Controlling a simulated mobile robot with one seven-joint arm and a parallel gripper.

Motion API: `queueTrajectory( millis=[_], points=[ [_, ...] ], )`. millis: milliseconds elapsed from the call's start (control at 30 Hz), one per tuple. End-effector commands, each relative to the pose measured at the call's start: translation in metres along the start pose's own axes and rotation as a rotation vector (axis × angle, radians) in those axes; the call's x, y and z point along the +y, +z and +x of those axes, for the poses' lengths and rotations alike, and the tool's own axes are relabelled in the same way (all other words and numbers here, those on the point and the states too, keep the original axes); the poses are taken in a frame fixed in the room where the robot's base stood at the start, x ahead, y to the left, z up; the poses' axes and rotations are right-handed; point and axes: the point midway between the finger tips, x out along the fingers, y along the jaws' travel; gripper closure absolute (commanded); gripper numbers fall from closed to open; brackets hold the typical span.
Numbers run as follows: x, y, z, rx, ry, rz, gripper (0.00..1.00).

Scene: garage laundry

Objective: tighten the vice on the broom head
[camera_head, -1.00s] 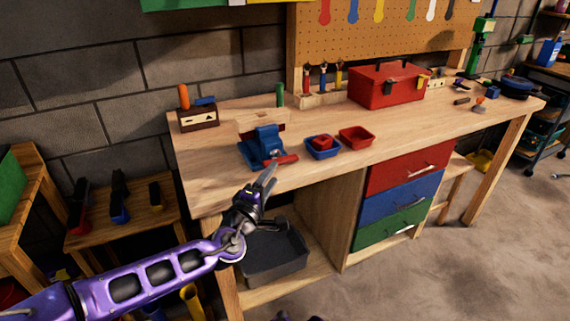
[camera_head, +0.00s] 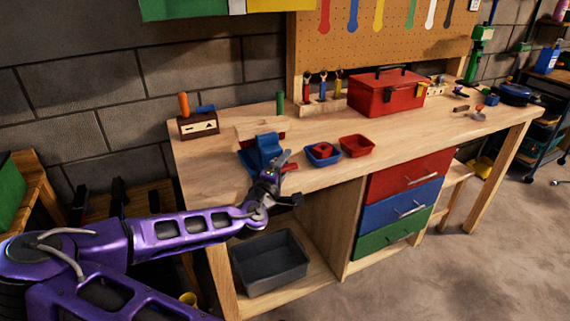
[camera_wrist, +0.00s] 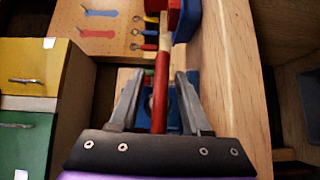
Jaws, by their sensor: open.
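The blue vice (camera_head: 266,146) stands near the front left edge of the wooden workbench. A pale wooden block with a reddish strip, probably the broom head (camera_head: 246,130), shows at the back of the vice; I cannot tell how tightly it sits. My gripper (camera_head: 284,161) is at the front of the vice, hiding its red handle in the head view. In the wrist view the red handle (camera_wrist: 162,85) runs between the two spread fingers of my gripper (camera_wrist: 160,78), with part of the blue vice (camera_wrist: 173,112) behind. The fingers stand apart from the handle.
A blue tray (camera_head: 322,158) and a red tray (camera_head: 357,146) sit just right of the vice. A red toolbox (camera_head: 388,92) and a wooden box (camera_head: 198,124) stand farther back. A grey bin (camera_head: 270,262) is on the shelf below.

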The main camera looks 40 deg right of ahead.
Motion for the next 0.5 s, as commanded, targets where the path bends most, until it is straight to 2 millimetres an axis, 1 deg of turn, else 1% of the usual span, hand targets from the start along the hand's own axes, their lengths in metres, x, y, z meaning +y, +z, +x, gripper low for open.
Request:
queueTrajectory(
  millis=[33, 300, 500],
  points=[
    [0.0, -0.0001, -0.0001, 0.0, 0.0, 0.0, 0.53],
    [-0.0001, 0.0, -0.0003, 0.0, 0.0, 0.0, 1.0],
    [0.0, 0.0, -0.0004, 0.0, 0.0, 0.0, 1.0]
  ],
)
